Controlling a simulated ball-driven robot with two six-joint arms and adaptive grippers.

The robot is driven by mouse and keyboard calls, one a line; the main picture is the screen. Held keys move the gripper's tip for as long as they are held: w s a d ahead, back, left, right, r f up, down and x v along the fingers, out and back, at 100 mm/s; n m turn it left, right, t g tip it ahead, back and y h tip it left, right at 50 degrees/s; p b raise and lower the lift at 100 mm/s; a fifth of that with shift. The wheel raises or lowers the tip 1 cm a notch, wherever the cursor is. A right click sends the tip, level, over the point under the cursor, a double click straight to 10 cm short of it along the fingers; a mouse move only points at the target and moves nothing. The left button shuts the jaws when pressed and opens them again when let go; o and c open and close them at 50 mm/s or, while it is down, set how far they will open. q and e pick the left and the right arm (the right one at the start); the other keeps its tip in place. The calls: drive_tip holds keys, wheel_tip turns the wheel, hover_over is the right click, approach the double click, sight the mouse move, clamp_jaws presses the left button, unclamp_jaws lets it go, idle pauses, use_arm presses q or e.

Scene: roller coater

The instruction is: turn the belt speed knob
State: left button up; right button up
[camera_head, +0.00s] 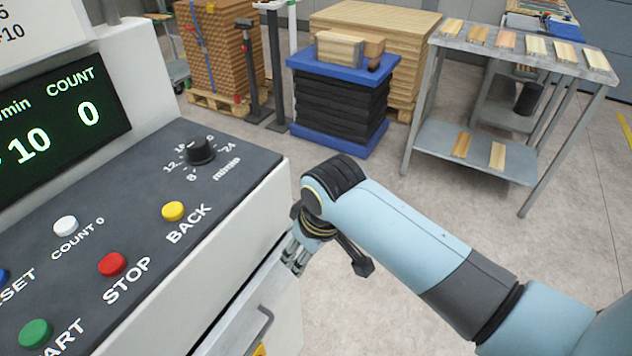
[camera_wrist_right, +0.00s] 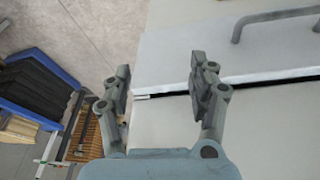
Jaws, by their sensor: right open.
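The black belt speed knob (camera_head: 201,150) stands on the sloped dark control panel (camera_head: 110,225), with a printed dial marked in m/min around it. My right gripper (camera_head: 292,262) is beside the machine's front face, lower than the panel edge and to the right of the knob, not touching it. In the right wrist view my right gripper (camera_wrist_right: 158,85) is open and empty, with the white machine body beyond its fingers. The knob is not in the wrist view. My left gripper is in neither view.
Yellow BACK (camera_head: 173,211), red STOP (camera_head: 112,264) and white COUNT 0 (camera_head: 66,226) buttons sit near the knob. A display (camera_head: 60,130) reads 10 and 0. A drawer-like front with a handle (camera_head: 262,325) lies below the panel.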

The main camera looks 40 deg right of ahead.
wheel_tip(320, 180, down, 6)
drive_tip(key=s+b, duration=0.1)
drive_tip(key=shift+s+d, duration=0.2)
drive_tip(key=shift+s, duration=0.15)
drive_tip(key=s+d+f+g+b, duration=0.15)
drive_tip(key=s+f+b, duration=0.35)
drive_tip(key=s+f, duration=0.5)
drive_tip(key=s+d+f+g+b, duration=0.15)
drive_tip(key=s+f+b, duration=0.35)
drive_tip(key=f, duration=0.8)
drive_tip(key=s+d+f+b, duration=0.1)
drive_tip(key=s+f+b, duration=0.1)
drive_tip(key=s+f, duration=0.5)
drive_tip(key=s+d+f+m+b, duration=0.1)
drive_tip(key=s+f+b, duration=0.1)
drive_tip(key=s+f, duration=0.5)
drive_tip(key=s, duration=0.4)
drive_tip(key=shift+s+d+t+h, duration=0.2)
drive_tip(key=shift+d+t+h, duration=0.1)
drive_tip(key=shift+d+h, duration=0.1)
